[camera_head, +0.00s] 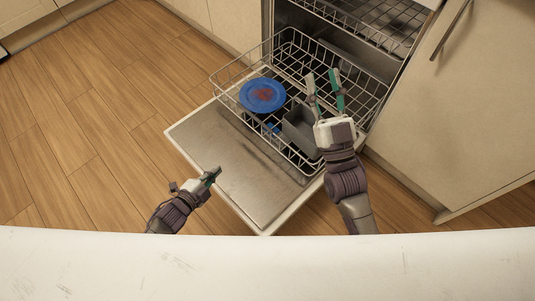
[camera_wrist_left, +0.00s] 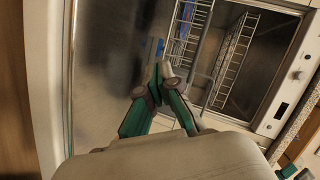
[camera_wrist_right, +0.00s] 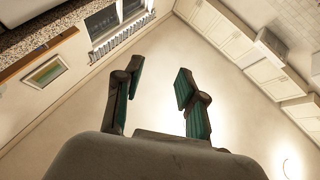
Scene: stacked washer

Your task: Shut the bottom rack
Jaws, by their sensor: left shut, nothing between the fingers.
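The bottom rack (camera_head: 222,80) is a wire basket pulled out of the dishwasher over its lowered door. It holds a blue plate (camera_head: 262,95) with a reddish centre and a grey cutlery basket (camera_head: 299,131). The rack's wires also show in the left wrist view (camera_wrist_left: 199,50). My left gripper (camera_head: 214,173) is shut and empty above the near left part of the door, apart from the rack. My right gripper (camera_head: 322,79) is open and appears above the right side of the rack, hiding part of it. The right wrist view shows only its open fingers (camera_wrist_right: 158,82) and the room.
The lowered dishwasher door (camera_head: 235,180) lies flat below the rack. An upper rack (camera_head: 385,22) is inside the machine. A cabinet with a handle (camera_head: 475,110) stands at the right. Wooden floor is clear at the left.

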